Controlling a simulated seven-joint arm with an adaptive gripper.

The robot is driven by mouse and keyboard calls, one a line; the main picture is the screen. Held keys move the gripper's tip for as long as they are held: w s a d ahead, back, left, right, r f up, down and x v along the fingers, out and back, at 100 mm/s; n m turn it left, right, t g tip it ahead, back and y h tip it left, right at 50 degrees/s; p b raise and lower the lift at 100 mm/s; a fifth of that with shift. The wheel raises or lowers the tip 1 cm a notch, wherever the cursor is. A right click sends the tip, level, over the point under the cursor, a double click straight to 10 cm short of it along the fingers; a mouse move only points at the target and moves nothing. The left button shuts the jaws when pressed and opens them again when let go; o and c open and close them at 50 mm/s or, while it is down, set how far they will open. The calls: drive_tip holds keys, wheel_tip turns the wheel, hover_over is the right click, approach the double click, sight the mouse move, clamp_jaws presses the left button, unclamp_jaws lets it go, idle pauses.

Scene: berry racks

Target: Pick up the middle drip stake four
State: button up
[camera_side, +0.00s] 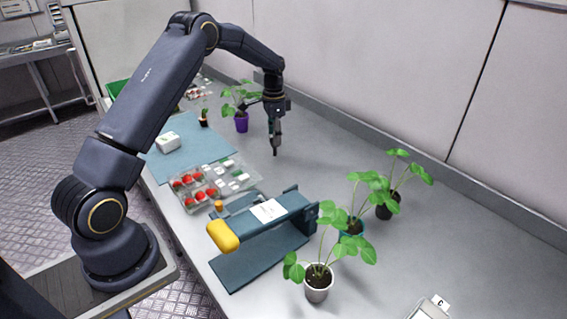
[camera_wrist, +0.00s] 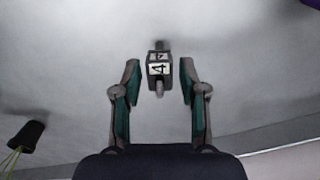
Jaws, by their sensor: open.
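A small dark drip stake (camera_wrist: 160,72) with a white label reading 4 shows in the wrist view. It lies between the two fingers of my gripper (camera_wrist: 159,85), with a visible gap on each side. The gripper is open, with green pads on the fingers' inner faces. In the side view my gripper (camera_side: 275,150) points down over the grey bench, right of the purple pot. I cannot make out the stake apart from the gripper there, nor tell how high the fingers are above it.
A purple pot (camera_side: 241,123) with a plant stands close left of my gripper. A clear tray with red berries (camera_side: 213,186), a blue-grey press with a yellow handle (camera_side: 223,236) and potted plants (camera_side: 318,283) stand nearer. A dark object (camera_wrist: 25,136) sits left in the wrist view.

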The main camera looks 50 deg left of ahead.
wheel_tip(320, 180, down, 5)
drive_tip(key=c, duration=0.7)
